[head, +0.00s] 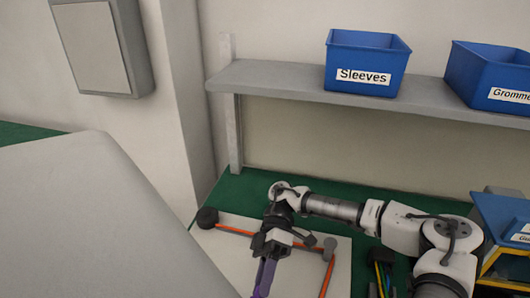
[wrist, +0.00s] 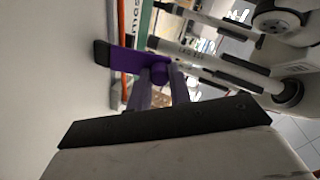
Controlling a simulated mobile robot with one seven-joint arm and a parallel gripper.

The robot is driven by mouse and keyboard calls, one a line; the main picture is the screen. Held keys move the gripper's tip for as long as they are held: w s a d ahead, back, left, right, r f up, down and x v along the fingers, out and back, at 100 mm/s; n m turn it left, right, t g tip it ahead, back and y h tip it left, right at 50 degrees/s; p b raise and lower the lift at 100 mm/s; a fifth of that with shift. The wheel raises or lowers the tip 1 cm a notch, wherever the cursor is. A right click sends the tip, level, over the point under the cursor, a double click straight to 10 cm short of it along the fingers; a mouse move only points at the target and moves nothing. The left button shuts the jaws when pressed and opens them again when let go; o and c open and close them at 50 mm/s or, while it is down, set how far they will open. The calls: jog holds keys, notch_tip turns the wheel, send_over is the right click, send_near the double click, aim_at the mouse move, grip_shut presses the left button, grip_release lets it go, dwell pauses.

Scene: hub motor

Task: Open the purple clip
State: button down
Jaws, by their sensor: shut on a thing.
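The purple clip (head: 264,278) shows in the head view at the bottom, just below my gripper (head: 267,258). In the wrist view the clip (wrist: 136,61) is a flat purple bar with a dark end at the left and a rounded purple knob at its right. My gripper's two fingers (wrist: 160,82) reach up to this knob, one on each side, and are shut on the clip. The far end of the clip is cut off by the picture edge in the head view.
An orange cable (head: 236,231) runs over a pale board (head: 226,252) on the green bench, between a dark round piece (head: 207,217) and a grey one (head: 330,243). Dark and coloured cables (head: 382,272) lie to the right. Blue bins (head: 366,62) stand on the shelf (head: 275,80) above.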

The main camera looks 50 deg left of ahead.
jog(key=shift+w+a+g, duration=0.1)
jog(key=shift+w+g, duration=0.05)
jog(key=shift+g, duration=0.15)
jog(key=shift+f+h, duration=0.1)
jog(key=shift+h, duration=0.2)
jog(key=c, duration=1.5)
grip_release()
jog(key=shift+c, duration=0.2)
jog(key=o, duration=0.5)
notch_tip(320, 180, up, 5)
jog(key=shift+w+a+r+b, duration=0.1)
jog(key=shift+w+b, duration=0.05)
jog(key=shift+b, duration=0.35)
notch_tip(320, 180, up, 15)
jog(key=shift+f+b, duration=0.1)
jog(key=shift+b, duration=0.75)
jog(key=c, duration=0.5)
